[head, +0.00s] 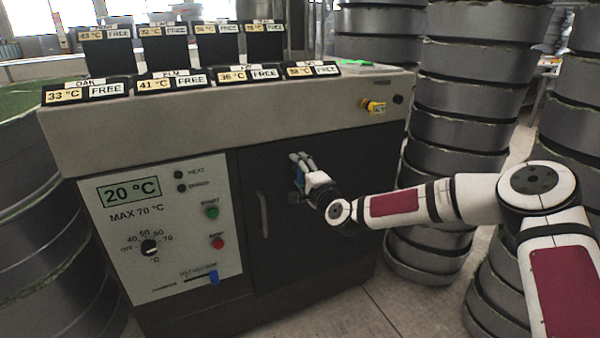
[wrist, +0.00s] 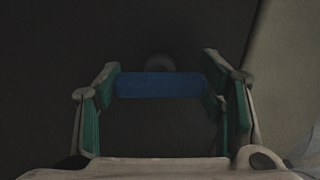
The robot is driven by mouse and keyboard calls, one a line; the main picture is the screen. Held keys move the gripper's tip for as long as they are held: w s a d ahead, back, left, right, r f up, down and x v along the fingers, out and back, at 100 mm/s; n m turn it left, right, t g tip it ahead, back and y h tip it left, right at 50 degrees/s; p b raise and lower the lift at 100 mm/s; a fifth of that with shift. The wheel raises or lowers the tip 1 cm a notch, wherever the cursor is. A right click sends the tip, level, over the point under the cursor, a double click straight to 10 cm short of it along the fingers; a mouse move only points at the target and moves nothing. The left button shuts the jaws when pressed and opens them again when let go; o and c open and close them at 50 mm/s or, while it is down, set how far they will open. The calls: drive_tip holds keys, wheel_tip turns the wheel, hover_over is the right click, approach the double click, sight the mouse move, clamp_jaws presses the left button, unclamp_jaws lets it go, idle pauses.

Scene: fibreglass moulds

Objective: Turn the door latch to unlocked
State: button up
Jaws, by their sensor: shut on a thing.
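The door (head: 335,225) is the dark front panel of the oven, and it looks closed. The door latch shows in the wrist view as a blue bar (wrist: 158,86) lying across the picture, with a round grey pivot (wrist: 159,62) just behind it. My gripper (head: 301,168) is at the upper part of the door in the head view. In the wrist view my gripper (wrist: 160,90) has its green-padded fingers at both ends of the blue bar, shut on it. In the head view the fingers mostly hide the latch. I see no locked or unlocked marking.
A pale vertical door handle (head: 263,214) is left of my gripper. The control panel (head: 160,230) has a green start button, a red button and a blue slider. A yellow switch (head: 374,106) is at upper right. Stacked grey moulds (head: 455,130) stand close on the right.

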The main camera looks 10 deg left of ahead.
drive_tip(key=o, duration=1.2)
drive_tip(key=shift+c, duration=0.2)
drive_tip(key=v, duration=1.2)
